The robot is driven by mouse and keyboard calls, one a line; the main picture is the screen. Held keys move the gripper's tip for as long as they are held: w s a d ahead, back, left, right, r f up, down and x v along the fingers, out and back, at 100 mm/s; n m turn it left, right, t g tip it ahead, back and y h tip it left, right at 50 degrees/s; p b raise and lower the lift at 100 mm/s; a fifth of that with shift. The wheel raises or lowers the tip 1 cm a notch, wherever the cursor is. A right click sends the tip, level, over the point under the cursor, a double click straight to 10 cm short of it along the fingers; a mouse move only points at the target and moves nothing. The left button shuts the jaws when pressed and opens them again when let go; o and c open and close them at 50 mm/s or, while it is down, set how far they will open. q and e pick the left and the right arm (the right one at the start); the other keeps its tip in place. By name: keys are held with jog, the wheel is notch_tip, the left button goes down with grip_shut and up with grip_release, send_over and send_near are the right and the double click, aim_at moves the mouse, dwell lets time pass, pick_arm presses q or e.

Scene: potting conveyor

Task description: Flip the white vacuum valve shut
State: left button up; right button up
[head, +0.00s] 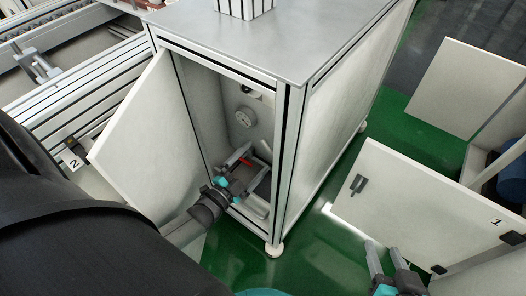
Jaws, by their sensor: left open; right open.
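A grey metal-topped cabinet (343,100) stands in the middle of the head view with its white door (145,140) swung open to the left. A round pressure gauge (245,117) is on the inner back wall. A small red part (244,160) shows beside my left gripper's fingers; I cannot tell whether it belongs to the white vacuum valve. The valve itself is not clearly visible, and my gripper covers part of the interior. My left gripper (256,160) is inside the cabinet opening, open. My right gripper (385,249) is open and empty at the bottom right, outside the cabinet.
A second white door panel (400,205) with a black handle and the number 1 stands at the right. A conveyor frame (75,85) runs at the left. The cabinet's frame posts border the opening closely. Green floor (310,250) is free between cabinet and panel.

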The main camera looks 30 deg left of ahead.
pick_arm(q)
jog(key=shift+w+d+b, duration=0.2)
jog(key=shift+w+b, duration=0.6)
jog(key=shift+w, duration=1.5)
pick_arm(e)
jog(key=shift+w+a+r+t+y, duration=0.15)
jog(key=shift+a+r+t+y, duration=0.2)
jog(key=shift+a+t, duration=0.4)
jog(key=shift+w+a+r+t+y, duration=0.1)
jog(key=shift+a+r+t+y, duration=0.25)
jog(key=shift+a+t, duration=0.4)
pick_arm(q)
jog(key=c, duration=1.3)
